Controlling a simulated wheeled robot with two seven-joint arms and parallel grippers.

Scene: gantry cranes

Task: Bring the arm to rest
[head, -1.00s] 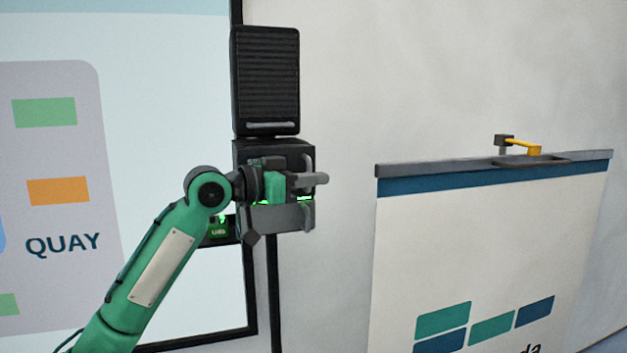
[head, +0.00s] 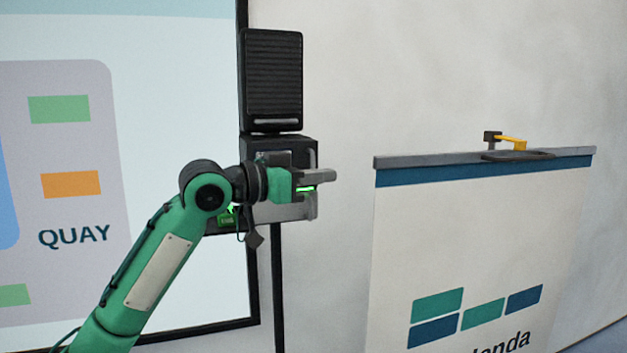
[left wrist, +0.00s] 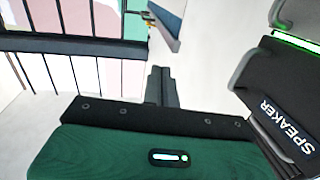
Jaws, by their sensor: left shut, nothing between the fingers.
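My left arm, green with a dark wrist, comes in from the lower left in the head view. My left gripper (head: 328,177) points right, in front of a black box below a ribbed black panel. Its fingers are shut with nothing between them. In the left wrist view the shut dark fingers (left wrist: 160,86) show beyond the green and black gripper housing. Whether the gripper touches the box cannot be told. My right gripper is out of view.
The black box (head: 305,152) stands beside a large screen (head: 180,100) marked QUAY. In the left wrist view a dark surface labelled SPEAKER (left wrist: 285,110) is close on the right. A white banner stand (head: 470,230) stands to the right, with a yellow-handled item (head: 512,142) on top.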

